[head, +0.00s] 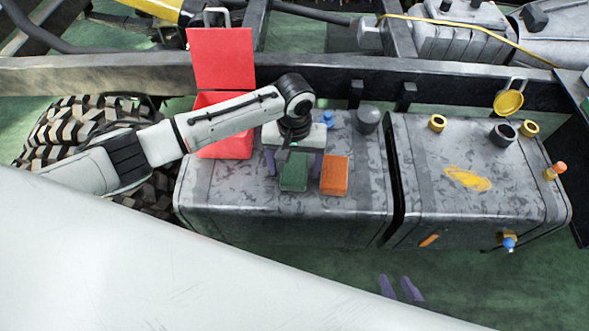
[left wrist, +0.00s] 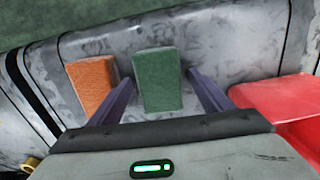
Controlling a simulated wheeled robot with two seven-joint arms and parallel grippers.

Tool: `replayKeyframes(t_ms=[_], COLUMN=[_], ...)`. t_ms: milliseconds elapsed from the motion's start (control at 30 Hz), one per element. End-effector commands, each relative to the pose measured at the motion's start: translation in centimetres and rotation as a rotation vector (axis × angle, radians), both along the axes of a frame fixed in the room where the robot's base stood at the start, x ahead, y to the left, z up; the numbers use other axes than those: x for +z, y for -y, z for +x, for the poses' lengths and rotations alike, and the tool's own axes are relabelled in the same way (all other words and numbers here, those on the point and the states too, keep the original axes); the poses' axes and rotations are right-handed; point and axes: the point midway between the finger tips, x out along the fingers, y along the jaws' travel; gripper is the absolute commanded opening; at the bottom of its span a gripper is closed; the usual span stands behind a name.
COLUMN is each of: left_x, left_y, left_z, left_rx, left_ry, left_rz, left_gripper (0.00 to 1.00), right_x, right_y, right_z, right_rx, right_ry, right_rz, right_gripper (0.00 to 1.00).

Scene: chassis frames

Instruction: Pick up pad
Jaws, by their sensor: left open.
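A green pad (head: 294,172) and an orange pad (head: 335,176) lie side by side on the grey mottled tank (head: 225,195). My left gripper (head: 294,163) is open above the green pad, one purple finger on each side of it. In the left wrist view, the green pad (left wrist: 158,82) sits between the open fingers (left wrist: 160,90), with visible gaps. The orange pad (left wrist: 92,84) lies outside the left-hand finger. My right gripper (head: 401,288) shows only two purple fingertips, apart and empty, near the bottom; the white arm part hides the rest.
A red box (head: 222,60) with a raised lid stands behind my left arm; it also shows in the left wrist view (left wrist: 290,112). A second tank (head: 450,200) with yellow and black caps is at right. A tyre (head: 85,120) and frame rail (head: 100,76) are at left and behind.

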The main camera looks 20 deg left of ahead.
Motion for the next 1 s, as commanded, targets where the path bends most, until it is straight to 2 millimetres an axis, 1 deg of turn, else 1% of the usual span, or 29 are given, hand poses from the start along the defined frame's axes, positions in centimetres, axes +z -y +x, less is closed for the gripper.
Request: replayKeyframes(t_ms=[33,167,200,300,533,633,1000], left_x=[0.0,0.0,0.0,0.0,0.2,1.1,8.2], left_y=[0.0,0.0,0.0,0.0,0.0,0.1,0.1], left_z=[0.0,0.0,0.0,0.0,0.0,0.1,0.1], left_rx=[0.000,0.000,0.000,0.000,0.000,-0.001,0.000], left_ry=[0.000,0.000,0.000,0.000,0.000,0.003,0.003], left_rz=[0.000,0.000,0.000,0.000,-0.001,-0.002,-0.002], left_gripper=[0.71,0.49,0.42,0.28,0.28,0.28,0.28], right_x=[0.1,0.1,0.1,0.1,-0.1,0.0,0.9], right_y=[0.0,0.0,0.0,0.0,0.1,0.2,0.5], right_z=[0.1,0.1,0.1,0.1,0.1,0.0,0.1], right_rx=[0.000,0.000,0.000,-0.001,-0.001,-0.003,-0.012], right_ry=[0.002,0.002,0.003,0.003,0.000,-0.003,0.002], right_rz=[0.000,0.000,0.001,0.000,-0.001,-0.002,-0.002], right_gripper=[0.31,0.31,0.31,0.31,0.31,0.31,0.31])
